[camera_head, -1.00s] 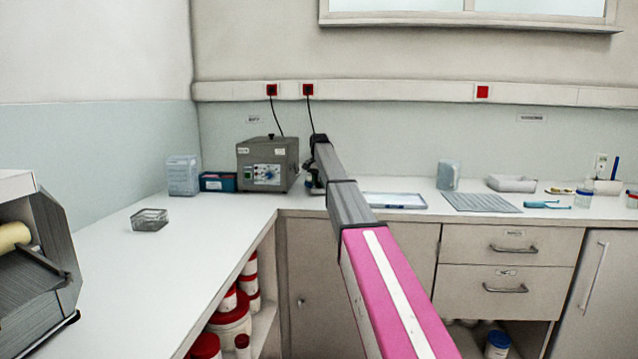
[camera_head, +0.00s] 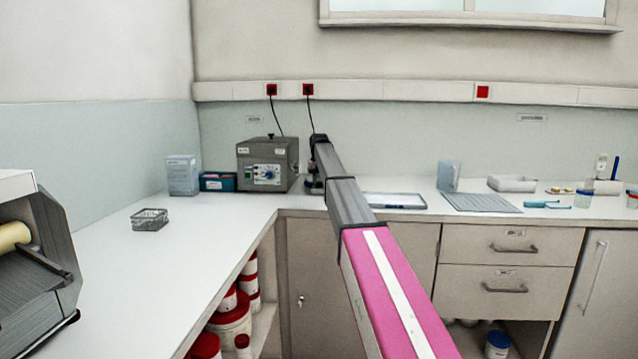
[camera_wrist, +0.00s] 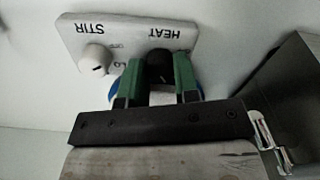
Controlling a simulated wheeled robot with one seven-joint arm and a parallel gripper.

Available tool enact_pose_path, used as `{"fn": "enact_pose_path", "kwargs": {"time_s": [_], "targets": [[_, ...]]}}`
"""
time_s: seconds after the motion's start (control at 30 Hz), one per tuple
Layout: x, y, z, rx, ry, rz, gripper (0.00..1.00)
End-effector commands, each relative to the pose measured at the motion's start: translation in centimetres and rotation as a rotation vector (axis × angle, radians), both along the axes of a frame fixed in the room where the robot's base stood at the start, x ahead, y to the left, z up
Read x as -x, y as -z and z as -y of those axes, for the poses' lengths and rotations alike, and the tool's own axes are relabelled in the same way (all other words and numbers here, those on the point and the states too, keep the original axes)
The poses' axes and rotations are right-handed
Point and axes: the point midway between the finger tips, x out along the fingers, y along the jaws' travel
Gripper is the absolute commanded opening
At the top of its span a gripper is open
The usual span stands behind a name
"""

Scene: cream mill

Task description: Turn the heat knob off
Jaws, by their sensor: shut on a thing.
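In the wrist view, a pale control panel (camera_wrist: 127,34) shows upside down, with the labels STIR and HEAT. The black heat knob (camera_wrist: 160,60) is by the HEAT label, between the two green fingers of my gripper (camera_wrist: 158,68). My gripper is shut on this knob. The white stir knob (camera_wrist: 95,60) is to the left, apart from the fingers. In the head view, my arm hides the heat knob and most of my gripper at the back counter.
A grey box with dials (camera_head: 267,163) stands just left of my arm's far end. A white tray (camera_head: 394,200) lies right of the arm. The left counter is mostly clear around a wire basket (camera_head: 149,219).

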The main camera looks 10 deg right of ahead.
Motion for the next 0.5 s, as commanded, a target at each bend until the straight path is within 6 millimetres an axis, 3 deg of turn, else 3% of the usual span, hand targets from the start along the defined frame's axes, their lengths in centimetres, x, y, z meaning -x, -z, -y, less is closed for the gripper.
{"fn": "enact_pose_path", "kwargs": {"time_s": [0.5], "targets": [[-0.01, -0.05, -0.02, 0.000, -0.448, 0.000, 0.05]]}}
